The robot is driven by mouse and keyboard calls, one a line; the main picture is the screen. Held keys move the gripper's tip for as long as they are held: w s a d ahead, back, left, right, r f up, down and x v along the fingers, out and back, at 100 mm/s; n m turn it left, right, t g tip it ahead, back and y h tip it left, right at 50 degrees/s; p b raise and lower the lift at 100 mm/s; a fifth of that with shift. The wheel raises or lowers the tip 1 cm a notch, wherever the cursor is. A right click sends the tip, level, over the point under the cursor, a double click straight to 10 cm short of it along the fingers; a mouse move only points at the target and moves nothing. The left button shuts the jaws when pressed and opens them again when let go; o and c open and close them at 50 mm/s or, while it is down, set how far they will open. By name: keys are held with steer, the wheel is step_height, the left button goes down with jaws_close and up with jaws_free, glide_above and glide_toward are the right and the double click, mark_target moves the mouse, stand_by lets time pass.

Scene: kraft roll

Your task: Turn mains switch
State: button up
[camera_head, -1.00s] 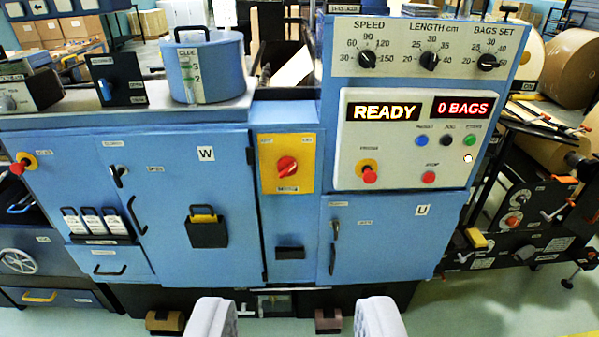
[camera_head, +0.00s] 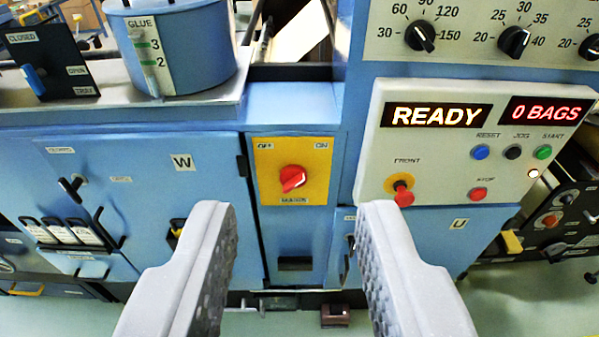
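The mains switch is a red rotary knob (camera_head: 293,179) on a yellow plate (camera_head: 264,192) on the front of the blue machine. The plate reads OFF at upper left, ON at upper right and MAINS below. The knob's handle is tilted, its upper end leaning right toward ON. My gripper (camera_head: 295,215) is open and empty, its two grey fingers apart. In the picture its fingertips lie either side of and just below the knob, and they do not touch it.
Right of the switch, a control panel (camera_head: 440,150) shows READY and 0 BAGS, with a red mushroom button (camera_head: 403,194) protruding. A blue glue pot (camera_head: 185,50) stands above left. Blue cabinet doors with black handles (camera_head: 108,228) flank the switch.

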mark_target(296, 186)
steer(key=shift+w+a+r, duration=0.1)
steer(key=shift+w+a, duration=0.05)
steer(key=shift+w, duration=0.05)
steer(key=w+f+m, duration=0.4)
steer(key=w+f, duration=1.2)
steer(key=w, duration=0.2)
steer(key=w+f+m+t, duration=0.1)
steer(key=w+f+m, duration=0.25)
steer(key=f, duration=0.85)
steer(key=w+f+m+t, duration=0.2)
steer(key=w+f, duration=0.2)
steer(key=f, duration=0.8)
steer(key=shift+n, duration=0.25)
steer(key=w, duration=1.2)
steer(key=shift+w+f, duration=0.1)
steer(key=shift+w, duration=0.05)
